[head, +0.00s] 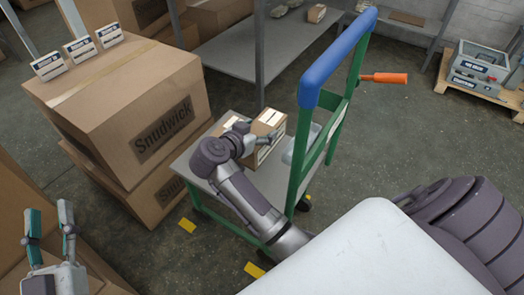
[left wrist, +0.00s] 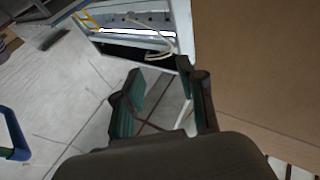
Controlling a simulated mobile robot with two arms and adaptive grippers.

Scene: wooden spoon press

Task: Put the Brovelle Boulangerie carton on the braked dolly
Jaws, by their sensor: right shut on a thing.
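A small brown carton with a pale label (head: 268,122) is at the grey deck of a green-framed dolly (head: 197,166) with a blue handle (head: 337,58). Its print is too small to read. My right gripper (head: 262,138) is shut on this carton, and my wrist hides part of it. I cannot tell whether the carton touches the deck. My left gripper (head: 47,215) is open and empty at the lower left; its spread fingers also show in the left wrist view (left wrist: 165,98).
Large Snudwick boxes (head: 163,135) are stacked left of the dolly, with several small labelled cartons (head: 80,48) on top. Another small carton (head: 229,124) and a pale tray (head: 303,146) are on the deck. An orange grip (head: 390,78) sticks out from the frame.

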